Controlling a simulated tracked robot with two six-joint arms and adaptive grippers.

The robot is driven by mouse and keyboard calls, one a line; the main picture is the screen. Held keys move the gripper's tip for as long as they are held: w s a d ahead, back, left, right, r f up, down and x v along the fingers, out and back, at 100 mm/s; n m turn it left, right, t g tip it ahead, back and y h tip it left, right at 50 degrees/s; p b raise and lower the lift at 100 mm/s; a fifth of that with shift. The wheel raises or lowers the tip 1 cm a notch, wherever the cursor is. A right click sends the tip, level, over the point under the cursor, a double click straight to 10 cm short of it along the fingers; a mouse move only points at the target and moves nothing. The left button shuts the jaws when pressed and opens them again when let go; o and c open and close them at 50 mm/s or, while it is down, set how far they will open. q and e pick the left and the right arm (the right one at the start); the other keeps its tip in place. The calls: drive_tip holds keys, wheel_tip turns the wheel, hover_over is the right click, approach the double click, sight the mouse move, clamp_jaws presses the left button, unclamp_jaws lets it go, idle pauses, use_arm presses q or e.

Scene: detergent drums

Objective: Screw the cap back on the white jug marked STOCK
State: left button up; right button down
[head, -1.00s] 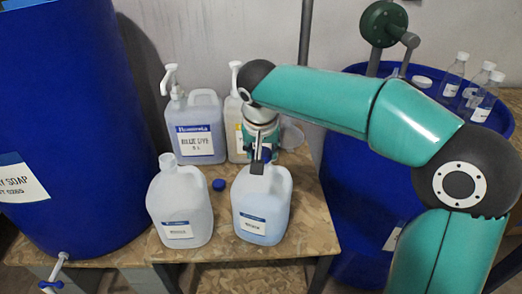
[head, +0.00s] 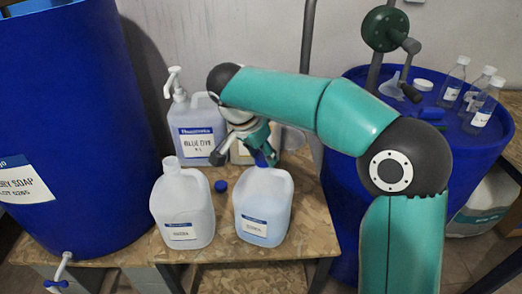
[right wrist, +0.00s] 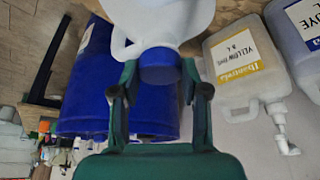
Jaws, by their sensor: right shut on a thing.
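Two white jugs stand side by side at the front of the wooden table; their small label words are too blurred to read, so I cannot tell which says STOCK. The right jug (head: 263,205) has a blue cap (head: 262,159) at its neck. My right gripper (head: 268,150) is shut on that cap, which also shows between the fingers in the right wrist view (right wrist: 160,66). The cap sits at the mouth of the jug (right wrist: 172,20); whether it is threaded is unclear. The left jug (head: 182,212) has an open mouth. Another blue cap (head: 220,186) lies between the jugs. My left gripper is out of view.
A blue dye pump jug (head: 196,130) stands behind, beside a yellow dye jug (right wrist: 245,65) partly hidden by my right arm. A large blue drum (head: 70,120) with a tap is at left. Another blue drum (head: 480,150) at right carries several small bottles (head: 483,105) and a crank.

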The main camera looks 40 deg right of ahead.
drive_tip(key=shift+f, duration=0.2)
drive_tip(key=shift+m, duration=0.3)
drive_tip(key=m+g+p, duration=0.2)
drive_tip(key=m, duration=0.2)
drive_tip(key=shift+w+r, duration=0.1)
drive_tip(key=c, duration=0.7)
unclamp_jaws()
drive_tip(key=o, duration=0.6)
drive_tip(key=shift+r+p, duration=0.15)
drive_tip(key=shift+p, duration=0.15)
drive_tip(key=shift+r+p, duration=3.3)
drive_tip(key=shift+r, duration=0.65)
